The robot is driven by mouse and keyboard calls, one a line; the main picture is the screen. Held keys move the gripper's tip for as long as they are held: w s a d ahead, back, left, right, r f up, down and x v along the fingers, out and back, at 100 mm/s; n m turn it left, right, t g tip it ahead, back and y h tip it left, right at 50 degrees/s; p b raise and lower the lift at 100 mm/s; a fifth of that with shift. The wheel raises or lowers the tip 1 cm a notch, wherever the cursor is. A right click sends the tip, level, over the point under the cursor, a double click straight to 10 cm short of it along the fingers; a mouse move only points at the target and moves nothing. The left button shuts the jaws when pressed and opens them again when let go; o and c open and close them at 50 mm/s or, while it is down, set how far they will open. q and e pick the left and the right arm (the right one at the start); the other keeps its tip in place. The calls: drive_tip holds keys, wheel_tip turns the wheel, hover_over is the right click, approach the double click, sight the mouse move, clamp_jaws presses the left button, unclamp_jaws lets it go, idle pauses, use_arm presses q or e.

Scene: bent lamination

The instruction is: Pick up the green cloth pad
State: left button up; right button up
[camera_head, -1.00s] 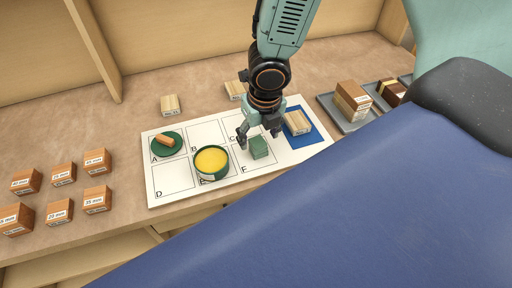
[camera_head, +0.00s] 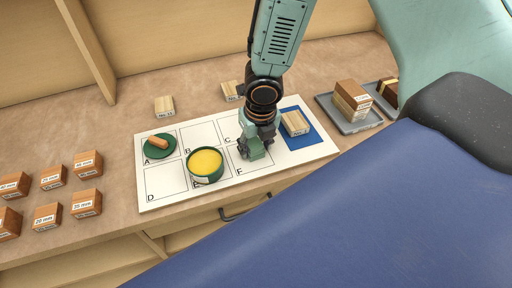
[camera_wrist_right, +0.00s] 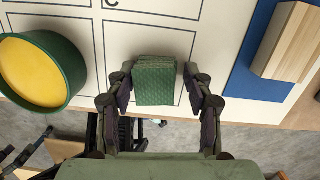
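The green cloth pad (camera_head: 257,153) is a small folded block with a quilted surface in cell F of the white lettered board (camera_head: 165,196). In the right wrist view the pad (camera_wrist_right: 155,82) lies between the two fingers of my right gripper (camera_wrist_right: 160,85). The fingers are open on either side of it, with narrow gaps showing. In the head view my right gripper (camera_head: 254,147) is down over the pad and partly hides it. My left gripper is not in view.
A green tub with yellow contents (camera_head: 206,163) stands close left of the pad. A pale wood block (camera_head: 294,122) lies on a blue mat (camera_head: 312,138) to its right. A green disc (camera_head: 150,152) bears a small wooden piece. Labelled wood blocks (camera_head: 87,164) stand at left.

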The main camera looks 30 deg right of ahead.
sight(255, 143)
drive_tip(key=shift+a+r, duration=0.1)
drive_tip(key=shift+a, duration=0.2)
drive_tip(key=c, duration=0.5)
drive_tip(key=shift+w, duration=0.1)
drive_tip(key=shift+c, duration=0.7)
drive_tip(key=shift+d, duration=0.15)
drive_tip(key=shift+r, duration=0.1)
wheel_tip(255, 143, up, 8)
drive_tip(key=p, duration=0.6)
drive_tip(key=shift+p, duration=0.3)
drive_tip(key=shift+r+p, duration=0.6)
drive_tip(key=shift+r, duration=0.25)
